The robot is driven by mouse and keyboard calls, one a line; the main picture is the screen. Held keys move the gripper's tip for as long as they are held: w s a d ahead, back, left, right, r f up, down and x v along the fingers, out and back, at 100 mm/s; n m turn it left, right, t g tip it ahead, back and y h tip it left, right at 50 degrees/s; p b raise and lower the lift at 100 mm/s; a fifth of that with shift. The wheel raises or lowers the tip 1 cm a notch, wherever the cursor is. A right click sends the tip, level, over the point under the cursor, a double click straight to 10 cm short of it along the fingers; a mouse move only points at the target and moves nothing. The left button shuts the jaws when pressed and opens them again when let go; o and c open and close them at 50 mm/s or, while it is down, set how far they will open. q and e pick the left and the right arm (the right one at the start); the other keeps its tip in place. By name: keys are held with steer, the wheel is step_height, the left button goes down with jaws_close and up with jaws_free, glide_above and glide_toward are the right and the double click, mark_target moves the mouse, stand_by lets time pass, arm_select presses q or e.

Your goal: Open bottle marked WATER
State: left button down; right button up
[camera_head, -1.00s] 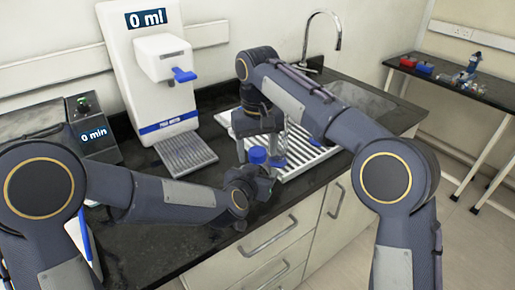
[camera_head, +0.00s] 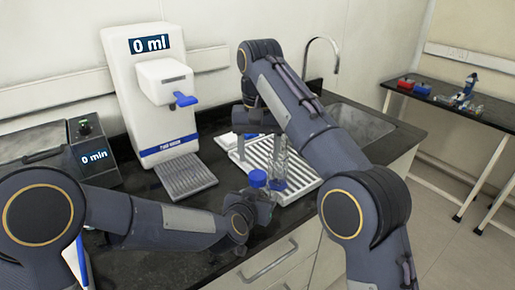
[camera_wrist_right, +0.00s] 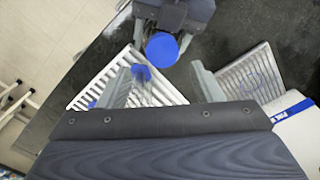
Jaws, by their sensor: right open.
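A bottle with a blue cap (camera_head: 258,178) is held upright over the front of the counter; its body is mostly hidden and no label can be read. My left gripper (camera_head: 262,205) is closed around it below the cap, and the cap shows large in the right wrist view (camera_wrist_right: 162,48). My right gripper (camera_head: 252,148) points down above and behind the cap, apart from it. In the right wrist view its two fingers (camera_wrist_right: 162,85) are spread and empty. A clear bottle (camera_head: 279,158) stands at the white rack, with blue near its base.
The slatted white rack (camera_head: 307,184) lies behind the held bottle, with a sink (camera_head: 360,122) to its right. A water dispenser (camera_head: 150,105) reading 0 ml and a timer device (camera_head: 92,150) reading 0 min stand left. The counter's front edge is close.

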mark_target(258, 174)
steer(key=shift+s+a+r+m, duration=0.15)
steer(key=shift+r+m, duration=0.6)
steer(key=shift+m, duration=0.15)
steer(key=shift+f, duration=3.9)
steer(key=c, duration=1)
steer(key=n, duration=0.3)
